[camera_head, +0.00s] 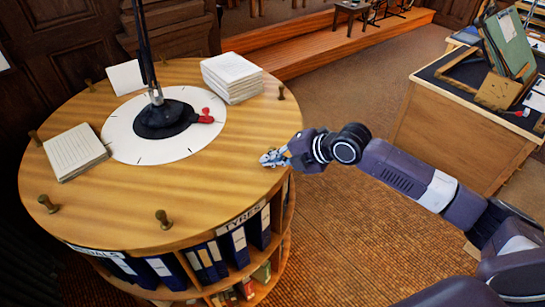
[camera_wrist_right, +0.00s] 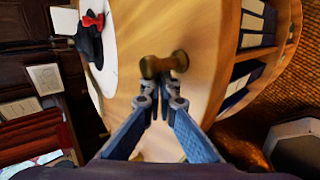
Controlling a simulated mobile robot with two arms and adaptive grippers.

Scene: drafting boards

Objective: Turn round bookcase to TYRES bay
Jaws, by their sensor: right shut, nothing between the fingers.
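The round bookcase (camera_head: 230,150) has a wooden top with several small brass knobs around its rim. My gripper hides that knob in the head view. My left gripper is not in view.
On the top stand a white dial (camera_head: 120,140) with a black lamp base (camera_head: 165,120) and red pointer (camera_head: 207,116), and paper stacks (camera_head: 232,76). A desk (camera_head: 460,125) stands at right. Carpet between is clear; a wooden step (camera_head: 330,40) lies behind.

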